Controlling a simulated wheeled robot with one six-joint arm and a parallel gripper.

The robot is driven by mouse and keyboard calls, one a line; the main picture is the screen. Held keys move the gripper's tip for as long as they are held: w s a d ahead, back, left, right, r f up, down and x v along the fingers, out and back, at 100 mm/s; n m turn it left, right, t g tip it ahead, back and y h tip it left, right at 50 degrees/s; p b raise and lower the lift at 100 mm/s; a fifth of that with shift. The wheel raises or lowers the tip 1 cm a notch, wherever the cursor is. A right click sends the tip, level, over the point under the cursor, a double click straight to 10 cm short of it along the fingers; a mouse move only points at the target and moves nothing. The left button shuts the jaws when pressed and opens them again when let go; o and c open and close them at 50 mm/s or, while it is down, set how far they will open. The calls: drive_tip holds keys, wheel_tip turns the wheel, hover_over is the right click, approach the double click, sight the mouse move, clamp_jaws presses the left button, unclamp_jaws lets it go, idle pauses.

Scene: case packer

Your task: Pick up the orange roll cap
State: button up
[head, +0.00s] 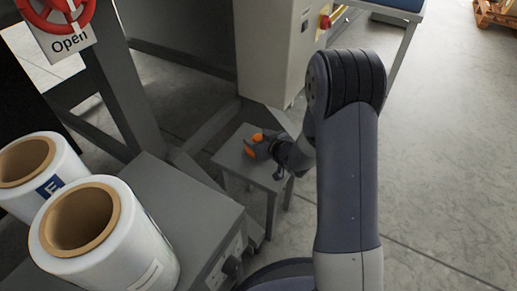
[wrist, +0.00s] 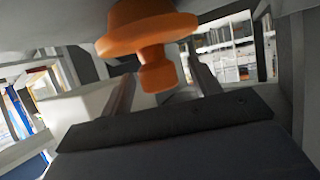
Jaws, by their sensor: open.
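The orange roll cap (head: 253,153) is at the small grey table (head: 232,160), partly hidden by my gripper in the head view. In the wrist view the cap (wrist: 148,32) fills the top centre, a wide flange with a narrower stem pointing toward my gripper. My gripper (head: 262,147) is low over the table, right by the cap. In the wrist view its two fingers are apart, one on each side of the stem's end. I see no clear contact between fingers and cap.
Two white film rolls (head: 110,235) with brown cores stand at the lower left, near a grey cabinet (head: 185,205). A beige machine housing (head: 268,50) rises behind the small table. A red wheel (head: 55,18) above an "Open" sign is top left.

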drive_tip(key=shift+c, duration=0.3)
drive_tip(key=c, duration=1.2)
drive_tip(key=shift+o, duration=0.2)
drive_tip(key=shift+r, duration=0.15)
